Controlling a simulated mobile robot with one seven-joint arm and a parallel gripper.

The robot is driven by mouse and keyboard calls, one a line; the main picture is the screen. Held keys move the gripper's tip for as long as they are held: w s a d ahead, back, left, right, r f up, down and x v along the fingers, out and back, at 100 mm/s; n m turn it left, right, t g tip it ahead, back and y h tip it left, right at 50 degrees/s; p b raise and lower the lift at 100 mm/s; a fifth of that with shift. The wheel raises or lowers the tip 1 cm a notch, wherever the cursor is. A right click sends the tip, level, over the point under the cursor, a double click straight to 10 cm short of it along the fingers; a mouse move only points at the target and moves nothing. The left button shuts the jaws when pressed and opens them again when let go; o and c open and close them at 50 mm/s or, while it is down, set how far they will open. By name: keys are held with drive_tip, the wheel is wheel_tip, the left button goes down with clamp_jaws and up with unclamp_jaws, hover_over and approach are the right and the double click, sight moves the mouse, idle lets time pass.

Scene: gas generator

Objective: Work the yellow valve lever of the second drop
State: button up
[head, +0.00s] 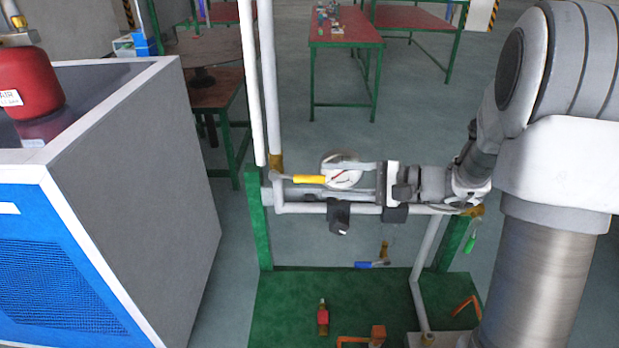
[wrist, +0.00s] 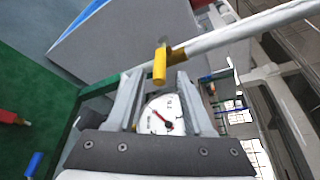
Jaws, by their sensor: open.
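The yellow valve lever (head: 309,179) sticks out to the right from the lower end of a white upright pipe (head: 271,90). My gripper (head: 321,180) comes from the right with its fingers pointing left at the lever. In the wrist view, my gripper (wrist: 160,78) is open, and the yellow lever (wrist: 160,66) shows end-on, in line with the gap at the fingertips. The lever's free end looks close to or just inside the gap; I cannot tell whether a finger touches it. A round white gauge (head: 346,179) is partly hidden by the fingers.
A white horizontal pipe runs just below my gripper. A blue lever (head: 370,265) and a green lever (head: 470,243) sit lower, with a red-handled valve (head: 323,318) on the green base (head: 275,310). A grey-and-blue cabinet (head: 140,170) stands at left.

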sight(321, 180)
drive_tip(key=x, duration=0.5)
drive_tip(key=shift+w+a+f, duration=0.1)
drive_tip(key=shift+w+a, duration=0.05)
drive_tip(key=shift+a, duration=0.2)
clamp_jaws()
idle(1.1)
